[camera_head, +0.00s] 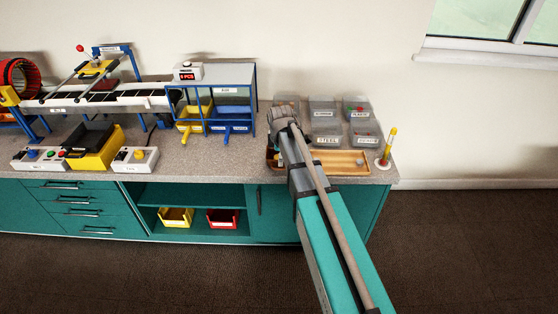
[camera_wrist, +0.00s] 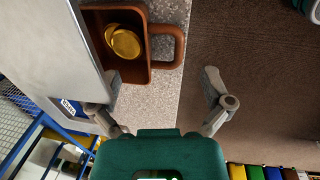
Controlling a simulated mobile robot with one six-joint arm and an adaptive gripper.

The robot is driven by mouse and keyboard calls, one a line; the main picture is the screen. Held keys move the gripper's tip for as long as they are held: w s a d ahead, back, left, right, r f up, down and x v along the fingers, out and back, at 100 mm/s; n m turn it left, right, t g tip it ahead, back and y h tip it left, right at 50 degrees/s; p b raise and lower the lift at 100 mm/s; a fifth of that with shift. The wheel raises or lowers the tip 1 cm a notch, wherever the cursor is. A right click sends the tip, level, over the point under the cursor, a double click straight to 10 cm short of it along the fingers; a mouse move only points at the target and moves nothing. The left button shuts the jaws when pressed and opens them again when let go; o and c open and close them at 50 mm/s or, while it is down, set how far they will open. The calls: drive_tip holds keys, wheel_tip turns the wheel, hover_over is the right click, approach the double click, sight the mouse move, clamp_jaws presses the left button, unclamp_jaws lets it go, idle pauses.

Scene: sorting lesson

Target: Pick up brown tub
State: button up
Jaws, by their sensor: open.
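The brown tub (camera_wrist: 148,75) is at the top of the wrist view, an open box with a loop handle (camera_wrist: 181,45) on its right side. Several gold discs (camera_wrist: 124,42) lie inside it. A grey panel hides part of its left side. In the head view only a small brown part of it (camera_head: 271,156) shows left of my arm, on the bench. My gripper (camera_wrist: 161,76) is open and empty, its fingers spread to either side below the handle. The handle lies ahead of the gap, apart from both fingers. My arm hides the fingers in the head view.
The blue stand with a grey top (camera_head: 222,72) is close on the left; its grey panel (camera_wrist: 50,45) is near my left finger. A wooden tray (camera_head: 350,168), grey bins (camera_head: 326,142) and a yellow post (camera_head: 388,146) are to the right. The bench edge drops to brown floor.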

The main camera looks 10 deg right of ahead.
drive_tip(key=shift+a+f+b, duration=0.15)
drive_tip(key=shift+f+b, duration=1.3)
drive_tip(key=shift+f, duration=0.15)
drive_tip(key=shift+w+f+b, duration=0.15)
drive_tip(key=shift+f+b, duration=0.75)
drive_tip(key=c, duration=1.2)
drive_tip(key=shift+c, duration=0.2)
drive_tip(key=shift+r, duration=0.2)
drive_tip(key=shift+r+p, duration=0.15)
drive_tip(key=shift+p, duration=0.2)
drive_tip(key=s+a, duration=0.3)
drive_tip(key=s, duration=1.4)
drive_tip(key=shift+s+a, duration=0.2)
drive_tip(key=shift+s, duration=0.15)
